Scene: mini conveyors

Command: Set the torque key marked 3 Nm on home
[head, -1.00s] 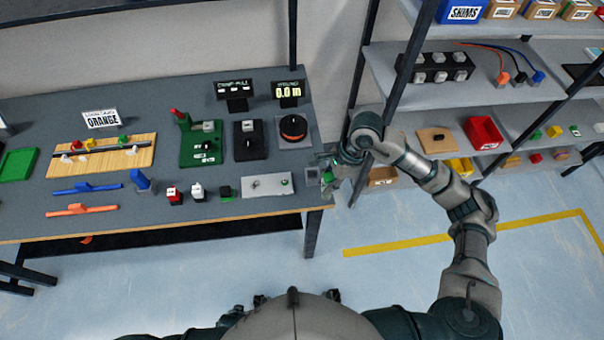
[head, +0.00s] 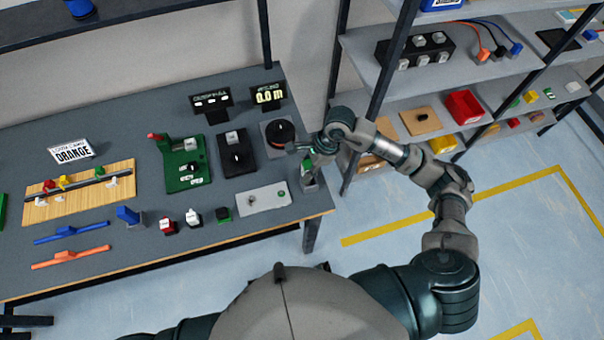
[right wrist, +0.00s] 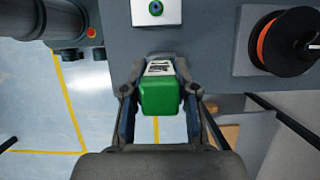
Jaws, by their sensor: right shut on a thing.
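My right gripper (head: 308,158) is by the right edge of the table, near its front corner. In the right wrist view its two fingers (right wrist: 162,92) are shut on a green block (right wrist: 162,97) with a white label. The label's print is too small to read, so I cannot tell whether it says 3 Nm. The green block is only a small patch in the head view (head: 313,152). A grey box-like piece (head: 310,182) shows just below the gripper at the table edge. No place marked home can be read. My left gripper is out of view.
A shelf rack (head: 376,90) stands to the right.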

